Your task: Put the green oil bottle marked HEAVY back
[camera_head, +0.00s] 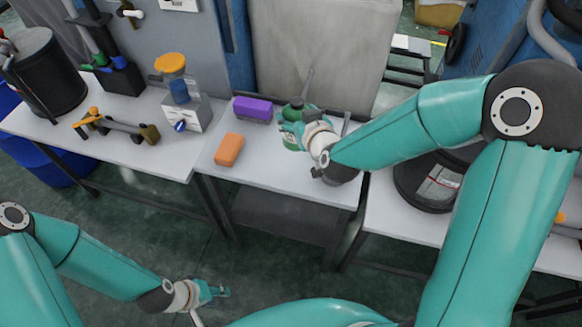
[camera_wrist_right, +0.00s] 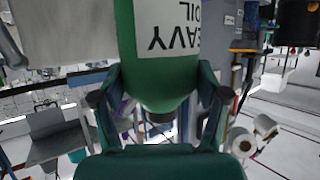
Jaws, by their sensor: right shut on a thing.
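The green oil bottle (camera_wrist_right: 158,75) fills the upper middle of the right wrist view, with a white label reading HEAVY OIL upside down. My right gripper (camera_wrist_right: 160,105) is shut on it, one finger on each side. In the head view the bottle (camera_head: 293,144) is upright at the middle table, mostly hidden by my right gripper (camera_head: 290,126), with its thin grey spout pointing up. I cannot tell whether its base touches the table. My left gripper (camera_head: 220,292) hangs low over the floor, apart from the tables; its finger gap is unclear.
A purple block (camera_head: 253,108) and an orange block (camera_head: 229,149) lie on the middle table (camera_head: 270,178), left of the bottle. The left table holds an orange-topped dispenser (camera_head: 172,75), tools and a dark drum (camera_head: 45,72). A dark round container (camera_head: 425,185) stands at right.

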